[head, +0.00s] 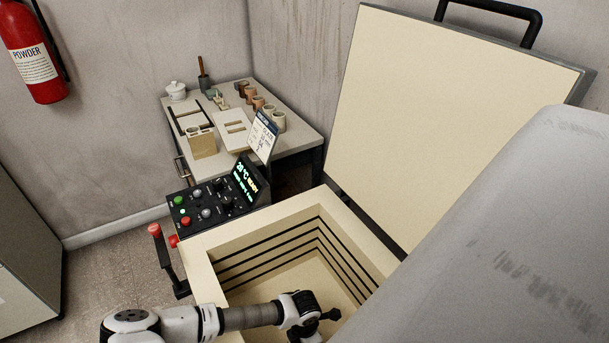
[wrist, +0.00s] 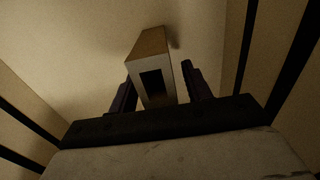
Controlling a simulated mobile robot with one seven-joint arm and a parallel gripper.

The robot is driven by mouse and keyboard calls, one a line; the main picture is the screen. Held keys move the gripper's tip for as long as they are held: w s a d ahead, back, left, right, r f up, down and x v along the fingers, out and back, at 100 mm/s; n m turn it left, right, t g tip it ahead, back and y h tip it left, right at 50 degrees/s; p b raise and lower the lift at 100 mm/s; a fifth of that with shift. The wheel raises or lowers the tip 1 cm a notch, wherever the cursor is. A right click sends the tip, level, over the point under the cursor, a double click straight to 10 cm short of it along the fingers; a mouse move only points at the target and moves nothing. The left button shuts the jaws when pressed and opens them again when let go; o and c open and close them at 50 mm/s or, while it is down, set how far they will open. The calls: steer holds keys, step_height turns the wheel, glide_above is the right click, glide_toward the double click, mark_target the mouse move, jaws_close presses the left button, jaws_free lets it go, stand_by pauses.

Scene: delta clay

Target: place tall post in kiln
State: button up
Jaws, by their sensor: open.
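The kiln (head: 212,257) stands open, its lid (head: 440,110) raised at the back, with dark grooves along its pale inner walls. My gripper (head: 328,315) is inside the kiln, low in the head view. In the wrist view my gripper (wrist: 160,80) is open, with one dark finger on each side of the tall post (wrist: 152,47). The post is a tan block with a dark square hole in its near end. A small shadow lies beside its far end, by the pale kiln floor (wrist: 80,50). Whether the fingers touch it is unclear. The head view does not show the post.
The kiln walls (wrist: 275,70) are close around my gripper in the wrist view. A control panel (head: 215,205) is on the kiln's left side. Behind it, a table (head: 300,150) holds several cups, a tan block with holes (head: 203,147) and pale slabs (head: 232,130).

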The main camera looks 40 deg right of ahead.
step_height(320, 180, up, 10)
steer(key=shift+r+b, duration=0.1)
steer(key=shift+b, duration=0.75)
